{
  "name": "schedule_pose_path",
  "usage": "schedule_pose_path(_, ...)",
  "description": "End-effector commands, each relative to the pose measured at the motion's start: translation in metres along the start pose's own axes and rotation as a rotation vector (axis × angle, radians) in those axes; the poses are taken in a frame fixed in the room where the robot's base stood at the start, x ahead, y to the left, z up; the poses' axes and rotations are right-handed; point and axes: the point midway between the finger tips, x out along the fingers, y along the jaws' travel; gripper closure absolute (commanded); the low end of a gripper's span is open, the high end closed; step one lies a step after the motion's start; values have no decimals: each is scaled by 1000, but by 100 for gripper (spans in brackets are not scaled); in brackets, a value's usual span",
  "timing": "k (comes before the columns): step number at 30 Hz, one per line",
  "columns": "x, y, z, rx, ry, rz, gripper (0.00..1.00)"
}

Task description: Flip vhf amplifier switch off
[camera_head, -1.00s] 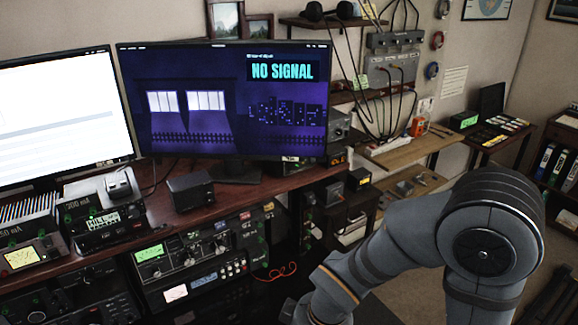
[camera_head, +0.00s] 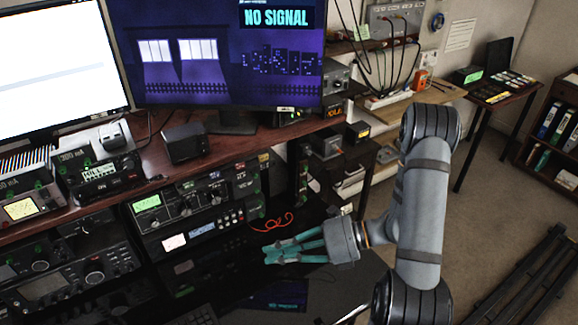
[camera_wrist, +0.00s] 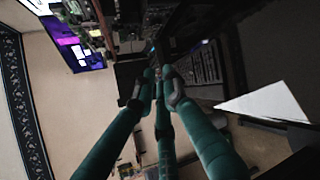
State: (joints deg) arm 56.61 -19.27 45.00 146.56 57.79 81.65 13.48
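I cannot tell which unit is the VHF amplifier; no label or switch is readable. A radio unit with a green display and knobs (camera_head: 190,203) stands under the desk top in the head view. Another radio (camera_head: 65,285) stands at lower left. A grey box (camera_head: 336,77) and a black box (camera_head: 325,144) sit right of the monitor. My gripper (camera_head: 270,253) has teal fingers pointing left, in front of and right of the radio unit. In the wrist view my gripper (camera_wrist: 160,80) shows a gap between its fingertips and holds nothing. It appears apart from the radios.
The wooden desk top (camera_head: 250,142) overhangs the radios. A monitor reading NO SIGNAL (camera_head: 225,60) stands on it. A red cable (camera_head: 275,222) lies behind my gripper. A small table (camera_head: 480,100) stands at right. The carpet (camera_head: 490,215) has free room.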

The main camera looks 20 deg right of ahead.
Motion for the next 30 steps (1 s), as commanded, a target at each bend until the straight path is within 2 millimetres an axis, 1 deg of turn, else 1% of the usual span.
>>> schedule_pose_path(1, 0, -11, 32, 118, -130, -24, 94)
schedule_pose_path(2, -4, -20, 53, 187, -214, -39, 96)
schedule_pose_path(3, -12, -32, 81, 271, -329, -58, 98)
schedule_pose_path(5, -31, -50, 119, 376, -496, -81, 100)
schedule_pose_path(6, -46, -61, 142, 433, -600, -88, 100)
schedule_pose_path(8, -70, -76, 169, 509, -744, -91, 100)
schedule_pose_path(9, -86, -83, 183, 553, -829, -87, 100)
schedule_pose_path(12, -120, -96, 207, 634, -994, -62, 100)
schedule_pose_path(15, -141, -100, 219, 689, -1088, -22, 100)
schedule_pose_path(18, -151, -100, 225, 727, -1134, 11, 100)
schedule_pose_path(30, -150, -100, 226, 748, -1134, 27, 100)
